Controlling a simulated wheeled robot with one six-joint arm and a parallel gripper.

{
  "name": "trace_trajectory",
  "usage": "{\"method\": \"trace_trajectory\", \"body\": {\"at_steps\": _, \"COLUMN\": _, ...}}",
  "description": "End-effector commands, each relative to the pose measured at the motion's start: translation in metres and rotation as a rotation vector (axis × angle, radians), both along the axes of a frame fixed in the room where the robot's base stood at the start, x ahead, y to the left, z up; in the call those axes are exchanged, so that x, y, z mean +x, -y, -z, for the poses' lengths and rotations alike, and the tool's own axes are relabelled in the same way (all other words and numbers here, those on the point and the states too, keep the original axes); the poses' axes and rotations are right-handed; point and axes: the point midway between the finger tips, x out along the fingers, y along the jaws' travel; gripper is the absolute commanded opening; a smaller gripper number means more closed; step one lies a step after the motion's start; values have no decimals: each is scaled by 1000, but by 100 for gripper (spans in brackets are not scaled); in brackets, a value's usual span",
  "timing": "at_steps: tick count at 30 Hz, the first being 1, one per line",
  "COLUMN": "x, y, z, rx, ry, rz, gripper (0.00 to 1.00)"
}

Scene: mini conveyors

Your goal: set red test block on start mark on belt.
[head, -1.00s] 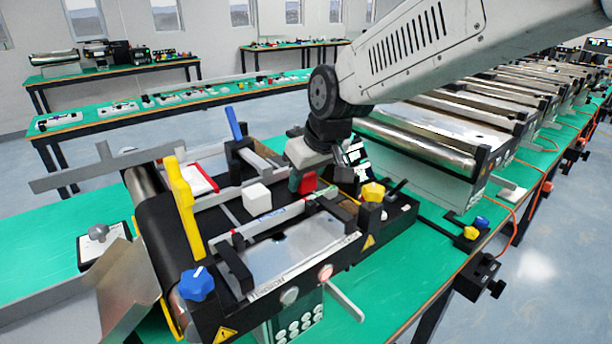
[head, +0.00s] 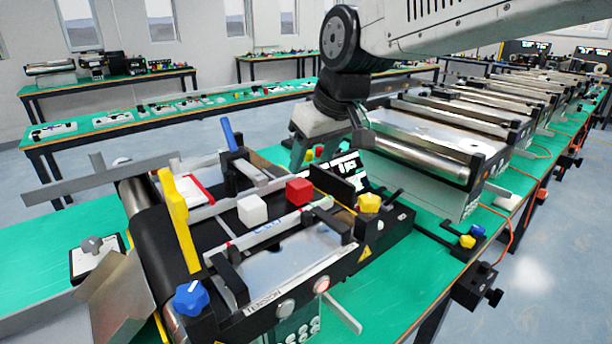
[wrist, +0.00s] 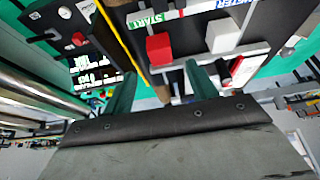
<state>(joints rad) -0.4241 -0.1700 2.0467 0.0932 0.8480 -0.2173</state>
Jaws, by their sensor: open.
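The red test block (head: 299,191) sits on the black belt (head: 211,233) of the near mini conveyor, right of a white block (head: 252,209) and apart from it. In the wrist view the red block (wrist: 160,48) is beside a green START label (wrist: 151,20) on the rail; any mark under the block is hidden. The white block (wrist: 223,35) is to its right. My gripper (head: 300,155) is behind and above the red block, apart from it. In the wrist view its green fingers (wrist: 160,75) are spread with nothing between them.
A yellow upright bracket (head: 179,220), a blue knob (head: 191,297) and a yellow knob (head: 369,203) stand around the conveyor. A blue-topped lever (head: 229,135) rises at its far side. More conveyors (head: 425,150) line the bench to the right.

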Motion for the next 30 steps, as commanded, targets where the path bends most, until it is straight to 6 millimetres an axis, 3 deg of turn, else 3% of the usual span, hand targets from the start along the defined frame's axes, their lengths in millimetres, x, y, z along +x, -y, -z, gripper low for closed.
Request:
{"method": "trace_trajectory", "body": {"at_steps": 6, "x": -8, "y": 6, "z": -24, "rx": 2, "ry": 2, "rz": 0, "gripper": 58}}
{"method": "trace_trajectory", "body": {"at_steps": 14, "x": -11, "y": 8, "z": -27, "rx": 1, "ry": 1, "rz": 3, "gripper": 58}}
{"method": "trace_trajectory", "body": {"at_steps": 17, "x": -20, "y": 24, "z": -25, "rx": -5, "ry": -12, "rz": 33, "gripper": 58}}
{"method": "trace_trajectory", "body": {"at_steps": 20, "x": -45, "y": 59, "z": -18, "rx": -18, "ry": -46, "rz": 104, "gripper": 58}}
{"method": "trace_trajectory", "body": {"at_steps": 24, "x": -103, "y": 124, "z": 3, "rx": -45, "ry": -120, "rz": 258, "gripper": 58}}
{"method": "trace_trajectory", "body": {"at_steps": 30, "x": -188, "y": 185, "z": 44, "rx": -76, "ry": -228, "rz": 466, "gripper": 58}}
